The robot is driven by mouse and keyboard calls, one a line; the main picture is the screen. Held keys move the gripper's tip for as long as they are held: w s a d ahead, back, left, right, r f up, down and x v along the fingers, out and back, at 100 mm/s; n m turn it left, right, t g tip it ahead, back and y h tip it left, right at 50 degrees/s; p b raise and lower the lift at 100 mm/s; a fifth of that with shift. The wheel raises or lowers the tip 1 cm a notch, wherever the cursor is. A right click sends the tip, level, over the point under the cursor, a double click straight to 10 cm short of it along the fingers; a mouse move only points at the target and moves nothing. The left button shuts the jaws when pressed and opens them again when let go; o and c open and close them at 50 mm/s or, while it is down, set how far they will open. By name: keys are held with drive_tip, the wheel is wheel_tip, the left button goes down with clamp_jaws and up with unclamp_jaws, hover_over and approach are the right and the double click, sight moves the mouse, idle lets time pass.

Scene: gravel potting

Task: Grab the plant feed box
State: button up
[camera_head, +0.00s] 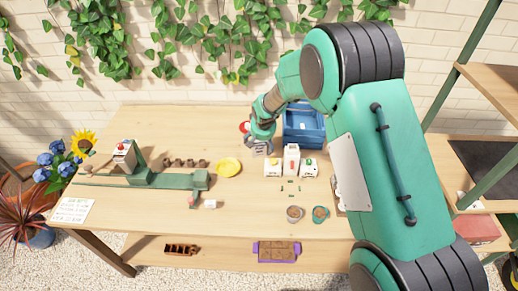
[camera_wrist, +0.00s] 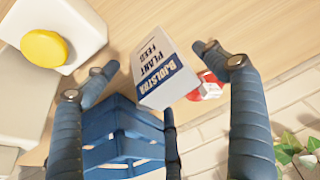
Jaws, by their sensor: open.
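The plant feed box (camera_wrist: 160,68) is white and blue with "PLANT FEED" lettering, in the middle of the wrist view. It stands on the wooden table beside the blue crate (camera_wrist: 122,135). My gripper (camera_wrist: 160,78) is open and empty, its blue-grey fingers spread on either side of the box in the picture. No finger clearly touches it, and I cannot tell how deep the box sits between them. In the head view my gripper (camera_head: 262,136) is low over the table's back part, left of the blue crate (camera_head: 303,128). It largely hides the box there.
White containers (camera_head: 291,160) stand just in front of my gripper; one with a yellow cap (camera_wrist: 44,47) shows in the wrist view. A red and white item (camera_wrist: 207,86) is close behind the box. A yellow dish (camera_head: 229,167) lies to the left.

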drive_tip(key=shift+x, duration=0.75)
drive_tip(key=shift+c, duration=0.3)
clamp_jaws()
